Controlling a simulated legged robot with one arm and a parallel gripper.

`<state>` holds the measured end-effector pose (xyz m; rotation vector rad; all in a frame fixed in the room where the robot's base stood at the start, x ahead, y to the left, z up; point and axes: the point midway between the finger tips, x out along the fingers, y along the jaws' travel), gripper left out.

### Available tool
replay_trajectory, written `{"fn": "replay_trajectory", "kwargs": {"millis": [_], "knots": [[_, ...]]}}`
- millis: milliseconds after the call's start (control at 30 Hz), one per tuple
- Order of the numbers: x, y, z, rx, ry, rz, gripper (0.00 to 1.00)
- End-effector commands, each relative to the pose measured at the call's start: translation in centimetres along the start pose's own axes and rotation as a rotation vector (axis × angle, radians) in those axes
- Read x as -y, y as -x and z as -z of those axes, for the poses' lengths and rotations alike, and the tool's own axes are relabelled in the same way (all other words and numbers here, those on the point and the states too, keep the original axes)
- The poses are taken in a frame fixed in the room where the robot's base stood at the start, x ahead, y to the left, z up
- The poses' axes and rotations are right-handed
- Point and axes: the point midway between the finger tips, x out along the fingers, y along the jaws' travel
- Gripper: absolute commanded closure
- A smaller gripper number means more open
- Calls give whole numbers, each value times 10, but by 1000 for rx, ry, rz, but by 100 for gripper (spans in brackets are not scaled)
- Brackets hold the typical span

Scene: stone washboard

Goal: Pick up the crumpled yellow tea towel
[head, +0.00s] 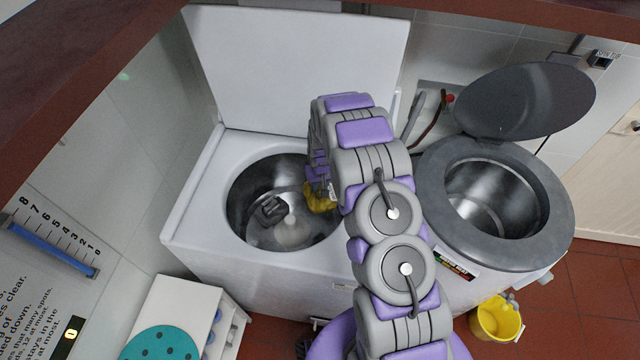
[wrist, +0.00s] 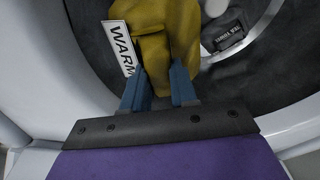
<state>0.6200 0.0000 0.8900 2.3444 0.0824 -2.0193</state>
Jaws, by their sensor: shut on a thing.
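The crumpled yellow tea towel (head: 320,198) is at the right side of the round opening of the white top-loading washer (head: 190,215). In the wrist view the towel (wrist: 168,40) is bunched between the two blue fingers of my gripper (wrist: 160,90), which is shut on it. A white tag reading "WARM" (wrist: 121,48) shows beside the towel's left edge. In the head view my arm hides part of the opening's right rim and most of my gripper. I cannot tell whether the towel touches the drum.
A dark item (head: 272,208) lies in the washer drum near the pale central post (head: 291,230). The washer's white lid (head: 290,65) stands open behind. A grey round machine (head: 435,200) with its lid raised is at right. A yellow bucket (head: 497,320) stands on the floor.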

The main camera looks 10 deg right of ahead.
Motion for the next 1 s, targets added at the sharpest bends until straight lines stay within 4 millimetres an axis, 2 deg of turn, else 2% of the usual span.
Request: {"fn": "replay_trajectory", "kwargs": {"millis": [33, 1000], "knots": [[0, 7, 1, -1, 0, 0, 100], [0, 74, 11, -1, 0, 0, 100]]}}
